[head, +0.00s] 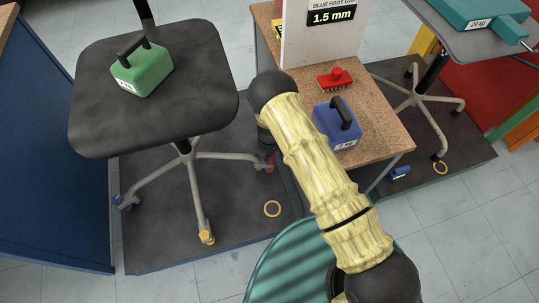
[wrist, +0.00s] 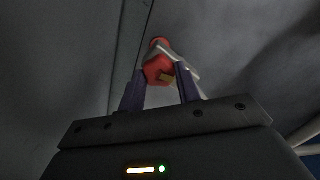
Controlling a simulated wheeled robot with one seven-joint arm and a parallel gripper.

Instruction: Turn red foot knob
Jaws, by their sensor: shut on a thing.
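The red foot knob (head: 269,162) is at the end of the right leg of the left chair (head: 190,158), low over the dark mat. In the wrist view the red knob (wrist: 157,66) sits between the two purple fingers of my gripper (wrist: 161,75), with a pale grey leg piece and a small yellowish part beside it. My gripper is shut on the knob. In the head view my pale yellow arm reaches down to it, and the gripper (head: 267,142) is mostly hidden behind the arm's dark end.
The chair's other feet are blue (head: 123,202) and yellow (head: 206,237). A green weight (head: 143,70) rests on its seat. A wooden bench (head: 378,125) at right holds a blue weight (head: 325,122) and a red brush (head: 335,79).

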